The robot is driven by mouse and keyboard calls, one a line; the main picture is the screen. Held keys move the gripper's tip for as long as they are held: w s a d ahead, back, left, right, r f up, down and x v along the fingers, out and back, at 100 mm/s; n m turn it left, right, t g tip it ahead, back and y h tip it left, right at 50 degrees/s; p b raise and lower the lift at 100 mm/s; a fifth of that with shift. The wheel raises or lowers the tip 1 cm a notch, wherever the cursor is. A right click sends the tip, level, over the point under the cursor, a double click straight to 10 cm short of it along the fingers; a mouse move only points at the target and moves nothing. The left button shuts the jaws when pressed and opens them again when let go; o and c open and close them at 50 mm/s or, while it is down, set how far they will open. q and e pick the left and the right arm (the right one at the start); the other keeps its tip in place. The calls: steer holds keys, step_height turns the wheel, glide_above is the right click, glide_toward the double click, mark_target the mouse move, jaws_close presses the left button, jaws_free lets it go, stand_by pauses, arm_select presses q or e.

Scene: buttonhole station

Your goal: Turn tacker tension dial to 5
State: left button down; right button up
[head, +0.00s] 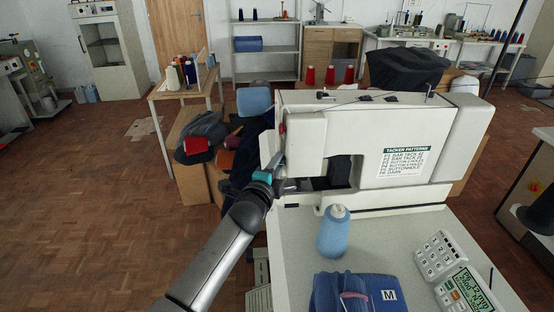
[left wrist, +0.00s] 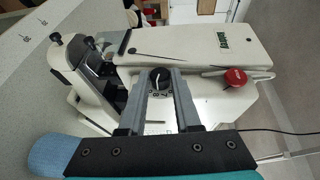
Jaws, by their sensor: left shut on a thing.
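The tacker (head: 400,115) is a large cream sewing machine on a pale table, with a "TACKER PATTERNS" label on its side. In the left wrist view, the tension dial (left wrist: 160,80) is a small round black knob with a pale mark, on the machine's end face. Printed numbers, apparently 8 and 7, show just below it; its exact setting is too small to read. My left gripper (head: 281,168) is at the machine's left end. In the left wrist view its two grey fingers (left wrist: 160,74) are shut on the dial from either side. The dial is hidden in the head view.
A blue bottle (head: 333,232), folded blue cloth (head: 375,293) and keypad panel (head: 455,272) are on the table in front. A red knob (left wrist: 235,77) is right of the dial in the left wrist view. Boxes with caps and cloth (head: 205,145) stand behind my arm.

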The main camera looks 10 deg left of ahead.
arm_select(q)
steer(key=shift+r, duration=0.1)
steer(key=c, duration=0.9)
jaws_free()
steer(key=p+v, duration=0.2)
steer(key=v, duration=1.3)
steer(key=shift+o, duration=0.3)
steer(key=shift+s, duration=0.1)
